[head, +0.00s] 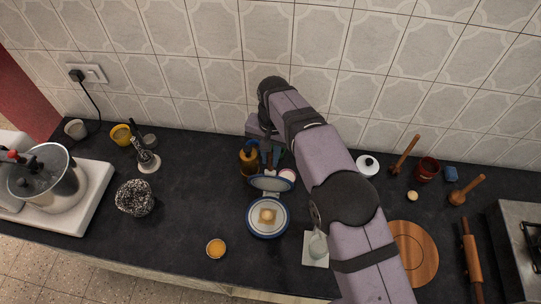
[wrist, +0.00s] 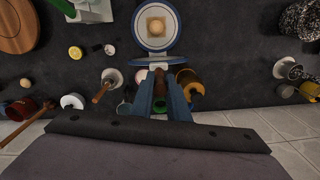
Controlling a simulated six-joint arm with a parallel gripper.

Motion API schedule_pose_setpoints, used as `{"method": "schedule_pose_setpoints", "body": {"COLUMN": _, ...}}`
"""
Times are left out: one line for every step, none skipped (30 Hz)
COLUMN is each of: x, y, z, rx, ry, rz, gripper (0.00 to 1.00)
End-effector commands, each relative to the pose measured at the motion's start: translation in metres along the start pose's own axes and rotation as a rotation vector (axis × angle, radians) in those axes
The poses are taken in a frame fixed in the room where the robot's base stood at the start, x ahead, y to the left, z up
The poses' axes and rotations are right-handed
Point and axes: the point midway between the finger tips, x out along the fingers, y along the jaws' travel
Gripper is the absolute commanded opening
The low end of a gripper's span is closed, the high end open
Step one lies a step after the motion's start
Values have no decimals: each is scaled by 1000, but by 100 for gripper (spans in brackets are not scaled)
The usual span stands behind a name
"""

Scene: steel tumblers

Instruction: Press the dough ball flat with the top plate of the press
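The press has a round white base plate with a blue rim (head: 267,231). The pale dough ball (head: 267,215) sits on a square of brownish paper in the middle of the base; it also shows in the wrist view (wrist: 157,28). The blue-edged top plate (head: 271,183) stands raised at the back of the press, seen nearly edge-on in the wrist view (wrist: 153,61). My gripper (wrist: 161,76) has its two blue fingers just behind the top plate, with a brown handle-like piece between them. I cannot tell whether they touch it.
An amber bottle (head: 249,160) stands close left of my gripper. An orange-filled dish (head: 216,248) lies front left of the press, and a glass item on a white square (head: 316,262) stands right. A round wooden board (head: 424,252) lies farther right. The counter left of the press is mostly clear.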

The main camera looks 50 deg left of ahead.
Motion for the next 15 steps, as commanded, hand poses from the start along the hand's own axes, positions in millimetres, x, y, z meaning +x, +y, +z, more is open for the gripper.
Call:
{"method": "schedule_pose_setpoints", "body": {"x": 0, "y": 0, "z": 0, "rx": 0, "ry": 0, "rz": -1, "gripper": 0}}
{"method": "schedule_pose_setpoints", "body": {"x": 0, "y": 0, "z": 0, "rx": 0, "ry": 0, "rz": -1, "gripper": 0}}
{"method": "schedule_pose_setpoints", "body": {"x": 0, "y": 0, "z": 0, "rx": 0, "ry": 0, "rz": -1, "gripper": 0}}
{"method": "schedule_pose_setpoints", "body": {"x": 0, "y": 0, "z": 0, "rx": 0, "ry": 1, "rz": -1, "gripper": 0}}
{"method": "schedule_pose_setpoints", "body": {"x": 0, "y": 0, "z": 0, "rx": 0, "ry": 1, "rz": -1, "gripper": 0}}
{"method": "schedule_pose_setpoints", "body": {"x": 0, "y": 0, "z": 1, "rx": 0, "ry": 2, "rz": -1, "gripper": 0}}
{"method": "schedule_pose_setpoints", "body": {"x": 1, "y": 0, "z": 1, "rx": 0, "ry": 3, "rz": -1, "gripper": 0}}
{"method": "schedule_pose_setpoints", "body": {"x": 1, "y": 0, "z": 2, "rx": 0, "ry": 4, "rz": -1, "gripper": 0}}
{"method": "schedule_pose_setpoints", "body": {"x": 1, "y": 0, "z": 2, "rx": 0, "ry": 6, "rz": -1, "gripper": 0}}
{"method": "schedule_pose_setpoints", "body": {"x": 1, "y": 0, "z": 3, "rx": 0, "ry": 9, "rz": -2, "gripper": 0}}
{"method": "schedule_pose_setpoints", "body": {"x": 1, "y": 1, "z": 4, "rx": -1, "ry": 12, "rz": -3, "gripper": 0}}
{"method": "schedule_pose_setpoints", "body": {"x": 2, "y": 1, "z": 5, "rx": -1, "ry": 16, "rz": -4, "gripper": 0}}
{"method": "schedule_pose_setpoints", "body": {"x": 2, "y": 1, "z": 6, "rx": -1, "ry": 19, "rz": -4, "gripper": 0}}
{"method": "schedule_pose_setpoints", "body": {"x": 2, "y": 1, "z": 7, "rx": -1, "ry": 24, "rz": -5, "gripper": 0}}
{"method": "schedule_pose_setpoints", "body": {"x": 3, "y": 2, "z": 8, "rx": -1, "ry": 30, "rz": -7, "gripper": 0}}
